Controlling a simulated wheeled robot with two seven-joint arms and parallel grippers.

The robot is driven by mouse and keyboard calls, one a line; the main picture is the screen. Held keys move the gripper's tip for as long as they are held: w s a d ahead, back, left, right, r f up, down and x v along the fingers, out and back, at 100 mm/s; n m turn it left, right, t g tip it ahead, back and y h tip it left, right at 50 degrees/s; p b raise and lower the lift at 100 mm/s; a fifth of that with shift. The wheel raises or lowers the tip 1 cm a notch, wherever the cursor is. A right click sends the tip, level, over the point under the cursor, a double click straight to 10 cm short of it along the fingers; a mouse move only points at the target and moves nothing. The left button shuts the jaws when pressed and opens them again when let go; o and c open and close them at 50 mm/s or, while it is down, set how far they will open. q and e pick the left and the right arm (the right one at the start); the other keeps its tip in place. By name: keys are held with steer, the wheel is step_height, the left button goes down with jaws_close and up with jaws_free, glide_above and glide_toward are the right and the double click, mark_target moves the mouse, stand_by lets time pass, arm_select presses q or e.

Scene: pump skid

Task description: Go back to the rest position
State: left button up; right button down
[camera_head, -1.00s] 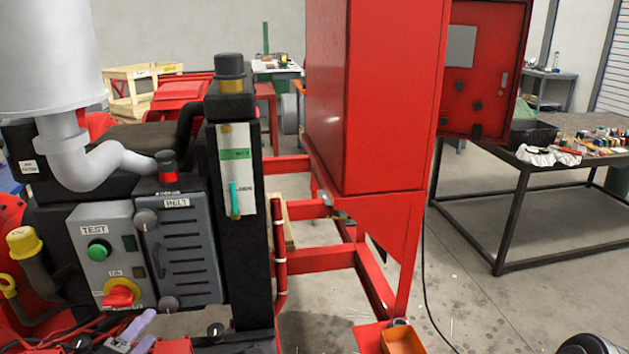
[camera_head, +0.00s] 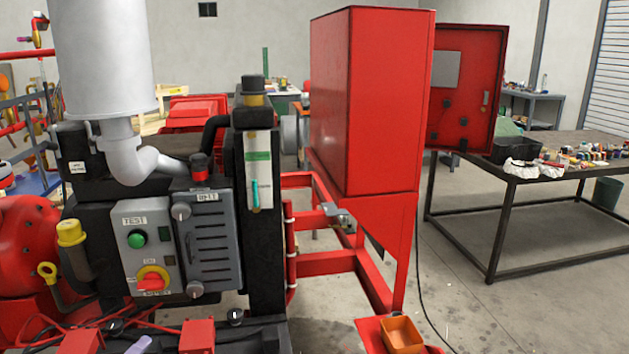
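Neither of my grippers can be made out in the head view. The pump skid fills the left and middle. Its grey control box (camera_head: 150,245) carries a green button (camera_head: 137,239) under a TEST label and a red rotary switch on a yellow plate (camera_head: 153,279). Beside it is a grey slotted belt cover (camera_head: 212,250). A black post (camera_head: 264,220) with a paper tag (camera_head: 258,170) stands to its right. A tall red cabinet (camera_head: 365,105) has its door (camera_head: 465,90) standing open on the right.
An orange bin (camera_head: 402,335) sits low at the front, right of the skid. A dark table (camera_head: 520,175) with small parts stands at the right. Concrete floor (camera_head: 470,300) is free between cabinet and table. A dark cable (camera_head: 420,250) hangs down to the floor.

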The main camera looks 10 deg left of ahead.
arm_select(q)
step_height(320, 180, down, 10)
steer(key=s+a+m+g+y, duration=0.1)
steer(key=a+m+g+y, duration=0.1)
steer(key=g+y, duration=0.15)
steer(key=s+d+f+m+g+h, duration=0.2)
steer(key=d+f+g, duration=0.1)
steer(key=d+f, duration=0.3)
steer(key=s+d+f+m+g+h, duration=0.1)
steer(key=s+d+f+m+g, duration=0.1)
steer(key=d+f, duration=0.4)
steer(key=s+d+f+m+g+h, duration=0.1)
steer(key=s+d+f+m+g, duration=0.1)
steer(key=s+d, duration=0.3)
steer(key=s+d+f+m+g+h, duration=0.1)
steer(key=s+d+f+m+g, duration=0.1)
steer(key=d, duration=1.1)
steer(key=s+d+f+m+g+h, duration=0.2)
steer(key=s+d+f, duration=0.3)
steer(key=s+d, duration=0.3)
steer(key=shift+d+g, duration=0.55)
steer(key=shift+g, duration=0.3)
